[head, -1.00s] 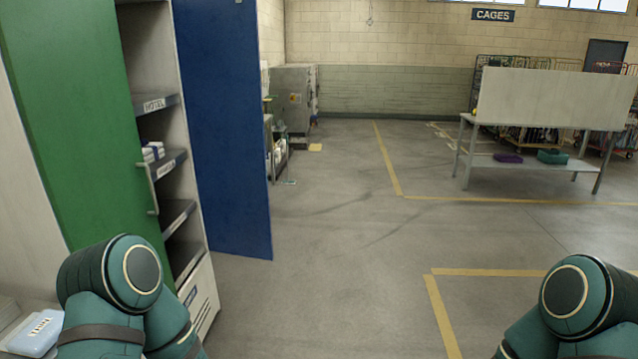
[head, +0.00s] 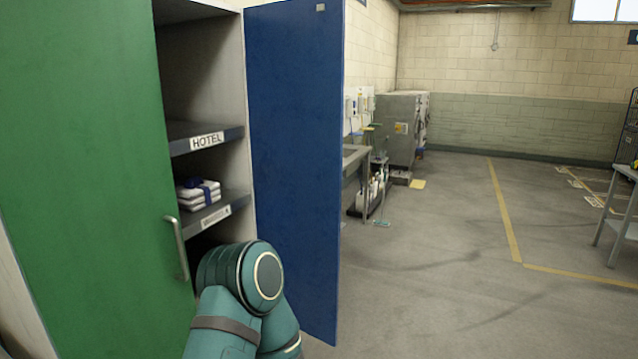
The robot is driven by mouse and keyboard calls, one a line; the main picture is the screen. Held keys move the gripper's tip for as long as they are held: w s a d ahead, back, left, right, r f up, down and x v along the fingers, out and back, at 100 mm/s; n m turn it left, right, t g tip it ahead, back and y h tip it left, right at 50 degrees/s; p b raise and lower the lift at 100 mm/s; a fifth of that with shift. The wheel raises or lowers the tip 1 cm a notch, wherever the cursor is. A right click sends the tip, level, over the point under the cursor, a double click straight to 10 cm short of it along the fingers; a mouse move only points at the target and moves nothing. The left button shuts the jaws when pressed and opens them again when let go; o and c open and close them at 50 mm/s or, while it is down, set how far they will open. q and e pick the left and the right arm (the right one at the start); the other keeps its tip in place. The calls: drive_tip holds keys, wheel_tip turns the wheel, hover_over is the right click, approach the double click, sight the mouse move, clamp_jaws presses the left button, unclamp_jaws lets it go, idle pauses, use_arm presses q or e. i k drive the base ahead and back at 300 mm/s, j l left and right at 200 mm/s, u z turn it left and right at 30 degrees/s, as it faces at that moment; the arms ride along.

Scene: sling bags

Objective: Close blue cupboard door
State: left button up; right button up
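The blue cupboard door (head: 292,150) stands wide open on the right side of the cupboard, its flat blue face showing. The green door (head: 80,180), with a metal handle (head: 177,248), covers the left part of the cupboard. Between the doors the open cupboard shows shelves. My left arm is in front of the cupboard's lower opening, partly covering it and the lower part of the blue door. My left gripper is out of the frame. My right arm and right gripper are not in view.
A shelf labelled HOTEL (head: 207,141) and folded white linen (head: 198,194) are inside the cupboard. A sink bench (head: 352,160) and grey metal cabinets (head: 402,130) stand beyond the blue door. The floor (head: 430,280) to the right is clear, up to a metal table (head: 622,215) at the right edge.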

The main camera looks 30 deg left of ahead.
sight(294, 50)
drive_tip(key=i+z, duration=0.25)
drive_tip(key=i, duration=0.45)
drive_tip(key=i+j+z, duration=0.2)
drive_tip(key=i, duration=0.5)
drive_tip(key=i+l+u, duration=0.15)
drive_tip(key=i+u, duration=0.3)
drive_tip(key=i+l+u, duration=0.35)
drive_tip(key=i+u, duration=0.3)
drive_tip(key=u, duration=0.3)
drive_tip(key=i+l+u, duration=0.15)
drive_tip(key=u, duration=0.3)
drive_tip(key=i+l+u, duration=0.1)
drive_tip(key=u, duration=0.35)
drive_tip(key=i+l+u, duration=0.15)
drive_tip(key=u, duration=0.25)
drive_tip(key=i+l+u, duration=0.1)
drive_tip(key=l+u, duration=0.3)
drive_tip(key=i+l+u, duration=0.1)
drive_tip(key=l+u, duration=0.3)
drive_tip(key=j, duration=0.15)
